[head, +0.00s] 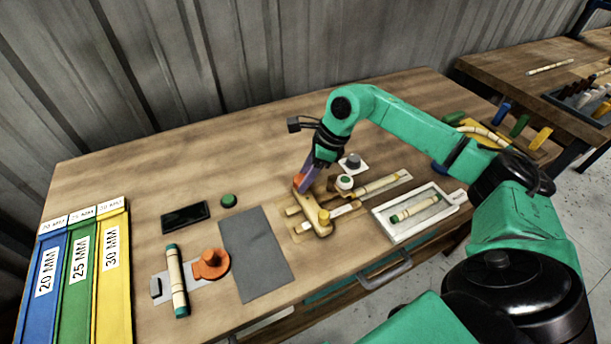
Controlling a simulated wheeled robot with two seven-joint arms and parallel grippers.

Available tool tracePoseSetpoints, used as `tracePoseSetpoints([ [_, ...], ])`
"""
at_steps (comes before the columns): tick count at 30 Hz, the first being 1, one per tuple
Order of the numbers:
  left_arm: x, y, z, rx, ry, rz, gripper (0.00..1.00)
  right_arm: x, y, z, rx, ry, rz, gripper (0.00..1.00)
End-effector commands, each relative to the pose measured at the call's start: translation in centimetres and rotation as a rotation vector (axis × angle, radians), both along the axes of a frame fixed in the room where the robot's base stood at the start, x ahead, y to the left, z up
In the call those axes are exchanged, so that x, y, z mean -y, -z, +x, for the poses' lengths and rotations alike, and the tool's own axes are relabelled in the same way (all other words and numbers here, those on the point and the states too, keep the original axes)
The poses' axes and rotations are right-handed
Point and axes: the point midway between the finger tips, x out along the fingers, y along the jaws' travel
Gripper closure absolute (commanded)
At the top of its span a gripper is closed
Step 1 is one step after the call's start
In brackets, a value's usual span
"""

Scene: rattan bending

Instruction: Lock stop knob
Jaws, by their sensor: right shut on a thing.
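My right gripper (304,178) reaches down from the green arm to a yellow wooden jig (313,212) in the middle of the table. Its fingers are shut on a small orange-red knob (299,182) at the jig's far end. The fingers hide part of the knob, so its exact turn cannot be told. A measuring rail (380,187) with a pale rod runs to the right. My left gripper is not in view.
A white tray (402,234) holds a green-tipped rod (415,209) at right. A grey mat (256,254), an orange round fixture (210,264) and a green-ended rod (176,280) lie at left. Blue, green and yellow size bins (112,285) stand far left. The table's back is clear.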

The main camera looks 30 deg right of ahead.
Motion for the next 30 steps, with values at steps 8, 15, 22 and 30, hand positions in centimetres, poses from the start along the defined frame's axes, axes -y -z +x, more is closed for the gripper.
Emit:
tracePoseSetpoints([
  [8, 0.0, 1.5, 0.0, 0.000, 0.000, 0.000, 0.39, -0.1, 0.1, -0.1, 0.007, 0.206, -0.001, 1.00],
  [15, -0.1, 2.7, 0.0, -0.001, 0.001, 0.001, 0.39, -0.3, 0.1, -0.2, 0.008, 0.430, 0.000, 1.00],
  [22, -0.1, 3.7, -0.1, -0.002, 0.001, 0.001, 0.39, -0.5, 0.0, -0.2, 0.009, 0.649, 0.002, 1.00],
  [30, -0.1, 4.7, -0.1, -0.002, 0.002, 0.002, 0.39, -0.7, -0.1, -0.2, 0.009, 0.905, 0.003, 1.00],
])
